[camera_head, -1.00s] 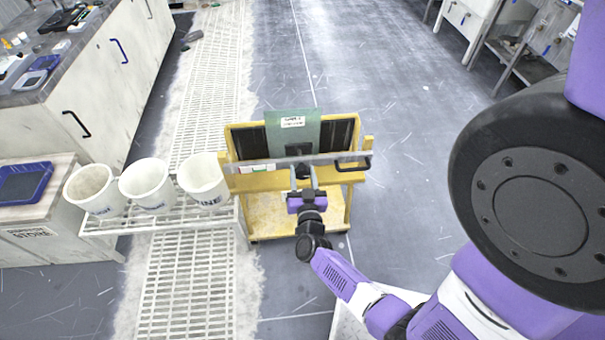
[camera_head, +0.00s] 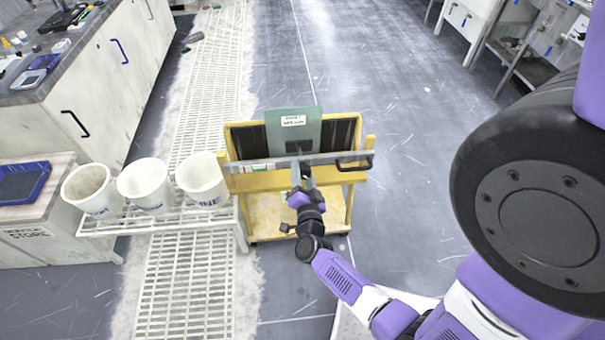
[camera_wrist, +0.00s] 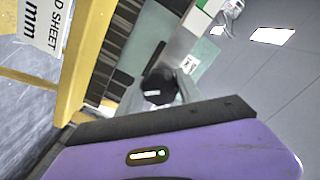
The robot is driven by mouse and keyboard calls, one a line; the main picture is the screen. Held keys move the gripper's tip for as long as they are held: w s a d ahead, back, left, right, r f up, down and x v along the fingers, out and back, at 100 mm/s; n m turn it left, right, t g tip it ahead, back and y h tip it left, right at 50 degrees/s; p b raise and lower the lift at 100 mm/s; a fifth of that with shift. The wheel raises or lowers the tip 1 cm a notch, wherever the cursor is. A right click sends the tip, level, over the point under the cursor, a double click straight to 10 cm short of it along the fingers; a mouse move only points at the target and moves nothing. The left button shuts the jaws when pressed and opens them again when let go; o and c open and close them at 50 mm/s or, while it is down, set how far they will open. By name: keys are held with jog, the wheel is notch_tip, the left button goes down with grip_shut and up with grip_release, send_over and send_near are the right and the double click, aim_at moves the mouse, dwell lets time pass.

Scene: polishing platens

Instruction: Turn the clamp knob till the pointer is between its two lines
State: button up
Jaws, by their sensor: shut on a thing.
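The dark clamp knob (camera_wrist: 158,84) sits between the grey fingers of my gripper (camera_wrist: 162,97) in the wrist view, and my gripper is shut on it. In the head view my gripper (camera_head: 305,176) reaches the front of the grey clamp bar (camera_head: 325,160) from below, rolled so that its body looks narrow. The fingers mostly hide the knob there. The bar crosses in front of a green sheet (camera_head: 280,128) with a white label. I cannot make out the pointer or its two lines in either view.
The bar is on a yellow cart (camera_head: 262,215) with a black handle (camera_head: 355,166) at its right. White buckets (camera_head: 145,185) stand on a white rack to the left. Benches line both sides. The floor (camera_head: 430,190) right of the cart is clear.

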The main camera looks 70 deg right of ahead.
jog(key=shift+m, duration=0.3)
jog(key=shift+s, duration=0.1)
jog(key=o, duration=1.3)
jog(key=shift+o, duration=0.2)
jog(key=v, duration=0.7)
jog(key=shift+a, duration=0.4)
jog(key=shift+s, duration=0.1)
